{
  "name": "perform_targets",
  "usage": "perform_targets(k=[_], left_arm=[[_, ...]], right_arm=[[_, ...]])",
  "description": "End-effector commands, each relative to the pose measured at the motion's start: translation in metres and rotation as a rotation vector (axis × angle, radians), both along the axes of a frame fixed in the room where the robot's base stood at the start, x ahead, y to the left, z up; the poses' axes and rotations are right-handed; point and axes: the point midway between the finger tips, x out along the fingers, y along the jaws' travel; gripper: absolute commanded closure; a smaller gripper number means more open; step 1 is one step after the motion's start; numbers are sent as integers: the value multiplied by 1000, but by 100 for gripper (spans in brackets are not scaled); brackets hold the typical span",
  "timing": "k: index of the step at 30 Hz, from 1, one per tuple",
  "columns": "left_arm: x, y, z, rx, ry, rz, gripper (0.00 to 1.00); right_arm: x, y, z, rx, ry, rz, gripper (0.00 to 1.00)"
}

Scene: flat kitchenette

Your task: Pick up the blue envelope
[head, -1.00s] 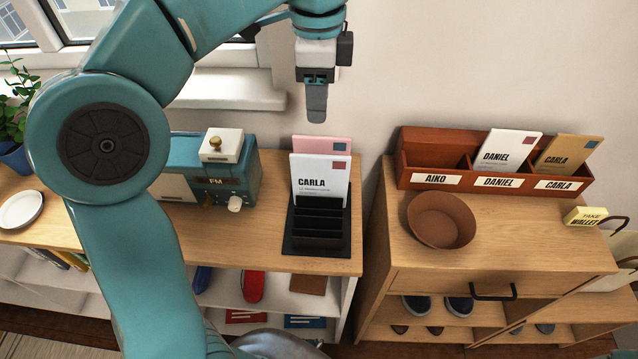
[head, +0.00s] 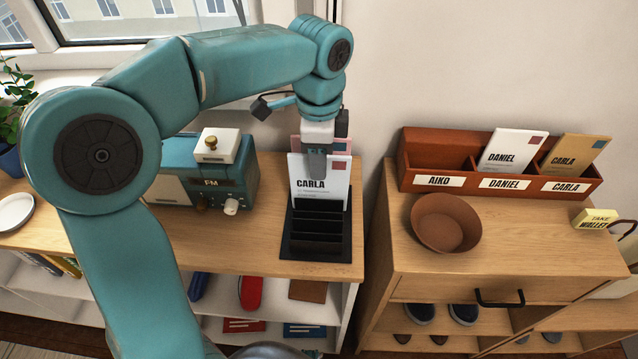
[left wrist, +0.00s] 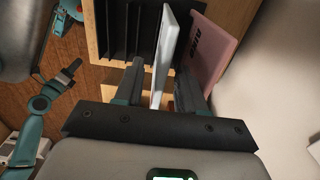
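No clearly blue envelope shows. A whitish envelope marked CARLA (head: 312,195) stands upright in the black slotted rack (head: 318,245); it looks faintly bluish in the left wrist view (left wrist: 168,45). A pink envelope (head: 340,147) stands behind it, marked AIKO in the left wrist view (left wrist: 207,48). My left gripper (head: 316,165) points down over the top of the CARLA envelope. In the left wrist view its fingers (left wrist: 160,80) are apart, one on each side of that envelope, with gaps showing.
A teal radio (head: 212,185) stands left of the rack. To the right, a wooden sorter (head: 410,165) labelled AIKO, DANIEL and CARLA holds a white DANIEL envelope (head: 512,150) and a tan CARLA envelope (head: 573,154). A brown bowl (head: 445,222) sits before it. The wall is close behind.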

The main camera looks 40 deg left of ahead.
Motion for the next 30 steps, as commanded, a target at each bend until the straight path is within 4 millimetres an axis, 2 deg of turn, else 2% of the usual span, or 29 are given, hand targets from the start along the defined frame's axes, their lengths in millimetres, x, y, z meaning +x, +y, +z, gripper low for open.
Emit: perform_targets(k=[3, 5, 6, 7, 20, 26, 30], left_arm=[[0, 0, 0, 0, 0, 0, 61], [0, 0, 0, 0, 0, 0, 80], [0, 0, 1, 0, 0, 0, 93], [0, 0, 1, 0, 0, -1, 100], [0, 0, 6, 1, -1, -1, 100], [1, -1, 34, 0, -4, -2, 100], [1, -1, 65, 0, -5, -1, 100]], right_arm=[[0, 0, 0, 0, 0, 0, 57], [0, 0, 0, 0, 0, 0, 57], [0, 0, 0, 0, 0, 0, 57], [0, 0, 0, 0, 0, 0, 57], [0, 0, 1, 0, 0, 0, 57], [0, 0, 7, 0, 0, 0, 57], [0, 0, 14, 0, 0, 0, 57]])
